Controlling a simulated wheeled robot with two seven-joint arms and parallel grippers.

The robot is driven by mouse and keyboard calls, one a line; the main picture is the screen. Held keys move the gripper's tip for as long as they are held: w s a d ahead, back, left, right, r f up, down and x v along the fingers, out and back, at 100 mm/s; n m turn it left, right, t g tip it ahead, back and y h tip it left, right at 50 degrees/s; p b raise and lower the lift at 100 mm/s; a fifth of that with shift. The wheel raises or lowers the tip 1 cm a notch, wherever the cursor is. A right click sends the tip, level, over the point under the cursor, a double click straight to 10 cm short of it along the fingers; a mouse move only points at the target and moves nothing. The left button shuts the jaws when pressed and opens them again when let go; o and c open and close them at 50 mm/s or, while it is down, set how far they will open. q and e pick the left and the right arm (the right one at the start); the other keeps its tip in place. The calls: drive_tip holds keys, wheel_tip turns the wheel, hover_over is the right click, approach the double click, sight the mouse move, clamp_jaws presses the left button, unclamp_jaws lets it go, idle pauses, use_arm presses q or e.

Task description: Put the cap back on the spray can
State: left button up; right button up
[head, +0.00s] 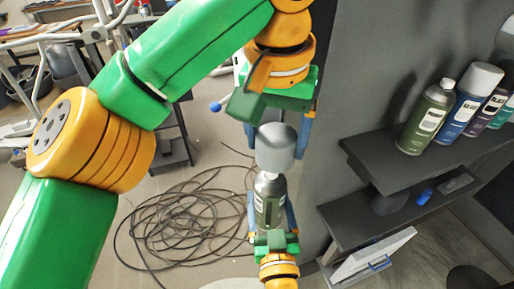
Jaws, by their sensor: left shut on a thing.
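A grey cap (276,148) is between the blue fingers of my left gripper (278,143), which comes down from above and is shut on it. A dark green spray can (270,203) stands roughly upright just below the cap. My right gripper (270,218) reaches up from the bottom, with its blue fingers on both sides of the can, shut on it. The cap is lined up over the can's top; its lower rim meets or overlaps the top in the picture. I cannot tell whether they touch.
A dark shelf (385,160) on the right holds several spray cans, among them an olive one (427,118) and a blue one (463,115). A lower shelf (350,215) carries a small blue item (426,195). Coiled black cable (185,230) lies on the floor.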

use_arm(q)
drive_tip(key=shift+w+a+m, duration=0.15)
drive_tip(key=shift+w+m, duration=0.3)
drive_tip(key=shift+m, duration=0.15)
drive_tip(key=shift+s+f, duration=0.1)
drive_tip(key=shift+f, duration=2.95)
drive_tip(key=shift+f, duration=0.75)
drive_tip(key=o, duration=1.1)
drive_tip(key=shift+c, duration=0.2)
drive_tip(key=shift+s+a+r, duration=0.1)
drive_tip(key=shift+r, duration=1.05)
drive_tip(key=shift+s+a+r, duration=0.1)
drive_tip(key=shift+s+r, duration=0.05)
drive_tip(key=shift+r, duration=1)
drive_tip(key=shift+s+a+r, duration=0.1)
drive_tip(key=shift+r, duration=1.05)
